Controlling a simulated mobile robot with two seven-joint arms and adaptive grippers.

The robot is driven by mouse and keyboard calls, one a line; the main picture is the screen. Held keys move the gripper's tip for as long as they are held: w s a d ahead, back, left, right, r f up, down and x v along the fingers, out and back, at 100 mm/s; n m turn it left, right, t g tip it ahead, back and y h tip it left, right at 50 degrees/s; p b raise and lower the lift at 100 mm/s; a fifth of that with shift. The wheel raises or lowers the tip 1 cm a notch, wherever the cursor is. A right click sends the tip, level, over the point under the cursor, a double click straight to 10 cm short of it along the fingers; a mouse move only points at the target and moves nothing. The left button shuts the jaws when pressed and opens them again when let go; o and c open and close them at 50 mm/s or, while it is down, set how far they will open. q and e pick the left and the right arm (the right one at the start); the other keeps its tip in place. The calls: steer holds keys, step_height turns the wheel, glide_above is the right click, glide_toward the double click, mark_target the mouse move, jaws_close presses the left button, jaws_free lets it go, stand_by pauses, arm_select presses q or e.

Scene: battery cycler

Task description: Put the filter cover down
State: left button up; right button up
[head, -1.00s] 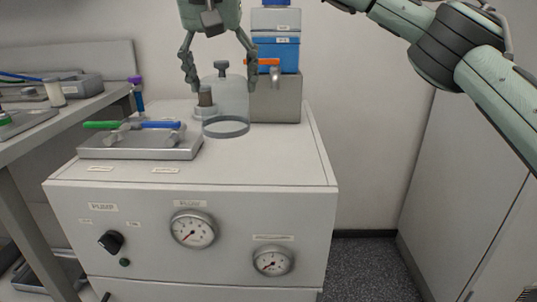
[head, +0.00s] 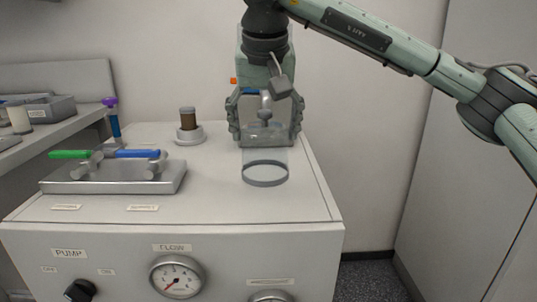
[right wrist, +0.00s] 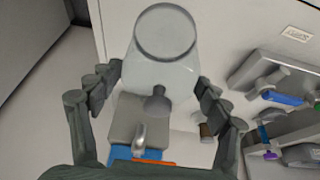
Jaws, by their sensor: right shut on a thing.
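The filter cover (head: 265,172) is a clear dome with a knob on top and a grey ring around its base. In the head view it is upright, over the right part of the white cabinet top (head: 220,195). My right gripper (head: 265,137) comes from above, its fingers on either side of the dome, shut on it. In the right wrist view the cover (right wrist: 160,65) lies between the fingers, its round base away from the palm. I cannot tell whether the ring touches the cabinet top. My left gripper is not in view.
A brown filter on a pale round base (head: 188,133) stands left of the cover. A metal tray (head: 110,178) with green and blue handled valves is at the left. Gauges sit on the cabinet front. Blue and grey containers behind are mostly hidden by my gripper.

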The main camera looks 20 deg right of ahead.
steer(key=shift+s+d+f, duration=0.15)
steer(key=shift+d+f, duration=0.2)
steer(key=shift+f, duration=0.05)
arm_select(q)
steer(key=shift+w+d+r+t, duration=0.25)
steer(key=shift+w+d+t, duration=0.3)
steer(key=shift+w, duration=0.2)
arm_select(e)
step_height(320, 180, down, 4)
steer(key=shift+r, duration=0.2)
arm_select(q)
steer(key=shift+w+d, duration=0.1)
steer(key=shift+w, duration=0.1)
arm_select(e)
steer(key=shift+f, duration=0.1)
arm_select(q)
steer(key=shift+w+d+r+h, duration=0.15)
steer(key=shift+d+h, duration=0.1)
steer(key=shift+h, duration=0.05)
arm_select(e)
steer(key=o, duration=1.2)
